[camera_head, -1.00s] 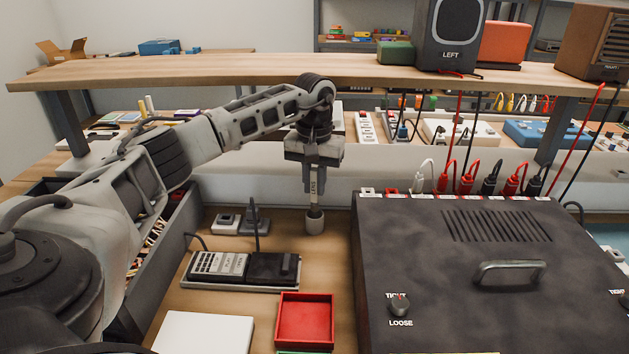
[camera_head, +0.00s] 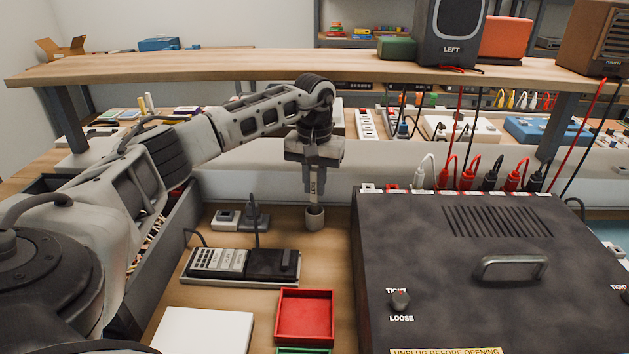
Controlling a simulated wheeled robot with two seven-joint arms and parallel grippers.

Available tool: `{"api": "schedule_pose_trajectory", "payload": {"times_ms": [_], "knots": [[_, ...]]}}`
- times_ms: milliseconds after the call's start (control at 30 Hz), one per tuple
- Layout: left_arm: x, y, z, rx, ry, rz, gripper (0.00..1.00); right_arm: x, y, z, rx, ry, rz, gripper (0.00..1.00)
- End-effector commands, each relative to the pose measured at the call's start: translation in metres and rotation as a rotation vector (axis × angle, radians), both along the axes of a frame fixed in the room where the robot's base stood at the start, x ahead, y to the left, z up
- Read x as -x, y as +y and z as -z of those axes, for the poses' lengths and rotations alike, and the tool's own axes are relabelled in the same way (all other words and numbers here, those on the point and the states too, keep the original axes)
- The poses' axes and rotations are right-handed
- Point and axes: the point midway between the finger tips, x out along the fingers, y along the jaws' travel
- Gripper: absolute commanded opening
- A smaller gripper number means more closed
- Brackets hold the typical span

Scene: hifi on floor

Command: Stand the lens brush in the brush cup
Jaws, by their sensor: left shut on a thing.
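The lens brush (camera_head: 314,187) is a slim, pale, upright stick with "LENS" lettering. My left gripper (camera_head: 315,177) points down and is shut on its upper part. The brush cup (camera_head: 314,219) is a small grey cup standing on the wooden bench, directly under the gripper. The brush's lower end is at the cup's mouth and appears to be inside it; how deep it goes is hidden by the cup wall. My right gripper is not in view.
The large dark hi-fi unit (camera_head: 460,265) stands right of the cup. A red tray (camera_head: 305,316) and a tray with a remote (camera_head: 240,281) lie in front. A raised wooden shelf (camera_head: 200,73) spans behind.

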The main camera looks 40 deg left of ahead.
Motion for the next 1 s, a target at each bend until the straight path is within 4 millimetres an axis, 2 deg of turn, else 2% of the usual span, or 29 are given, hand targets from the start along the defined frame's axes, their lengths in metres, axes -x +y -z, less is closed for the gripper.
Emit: {"api": "schedule_pose_trajectory", "payload": {"times_ms": [1000], "knots": [[0.0,0.0,0.016,0.0,0.001,0.0,0.0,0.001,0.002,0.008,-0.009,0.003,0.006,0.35]]}}
